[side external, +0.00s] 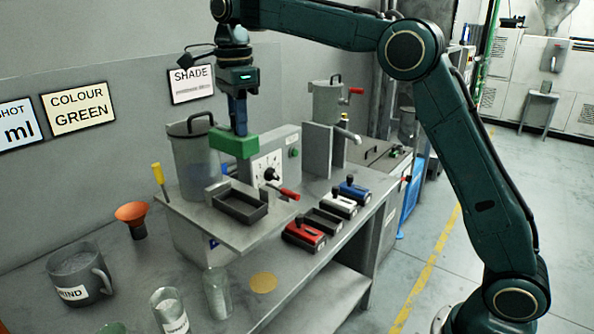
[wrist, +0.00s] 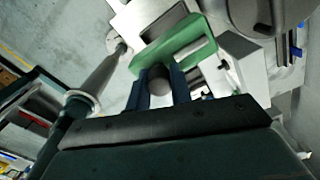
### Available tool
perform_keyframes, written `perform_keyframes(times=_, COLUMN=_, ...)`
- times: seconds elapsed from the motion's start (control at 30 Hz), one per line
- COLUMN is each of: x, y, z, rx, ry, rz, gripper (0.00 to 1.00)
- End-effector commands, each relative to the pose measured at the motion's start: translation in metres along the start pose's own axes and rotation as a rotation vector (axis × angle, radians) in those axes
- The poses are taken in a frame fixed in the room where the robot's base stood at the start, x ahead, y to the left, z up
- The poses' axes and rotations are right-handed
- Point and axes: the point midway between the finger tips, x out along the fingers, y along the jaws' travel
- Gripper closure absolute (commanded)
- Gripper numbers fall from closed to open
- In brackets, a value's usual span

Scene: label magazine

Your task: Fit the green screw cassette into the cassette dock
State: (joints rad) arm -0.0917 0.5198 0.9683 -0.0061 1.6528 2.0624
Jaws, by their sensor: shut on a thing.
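The green screw cassette (side external: 234,146) hangs below my gripper (side external: 238,122) in the side external view, held in the air. In the wrist view my gripper's blue fingers (wrist: 160,88) are shut on the cassette's dark round knob, and the green body (wrist: 178,38) shows beyond the fingertips. The cassette dock appears to be the dark, open rectangular frame (side external: 238,214) on the grey shelf. The cassette is above this frame and apart from it. The frame looks empty. The cassette's underside is hidden.
Red (side external: 303,236), white (side external: 339,203) and blue (side external: 354,190) cassettes stand in a row to the right, with an empty dark holder (side external: 323,221) between red and white. A lidded metal pot (side external: 192,160) stands close behind the cassette. A red-handled lever (side external: 288,193) is near the dock.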

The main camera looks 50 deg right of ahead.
Motion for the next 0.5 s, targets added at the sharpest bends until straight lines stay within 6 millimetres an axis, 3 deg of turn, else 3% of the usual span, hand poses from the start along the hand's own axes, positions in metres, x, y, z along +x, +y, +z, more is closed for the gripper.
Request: perform_keyframes(times=0.5, x=0.079, y=0.000, z=0.000, rx=0.000, ry=0.001, rz=0.002, gripper=1.00)
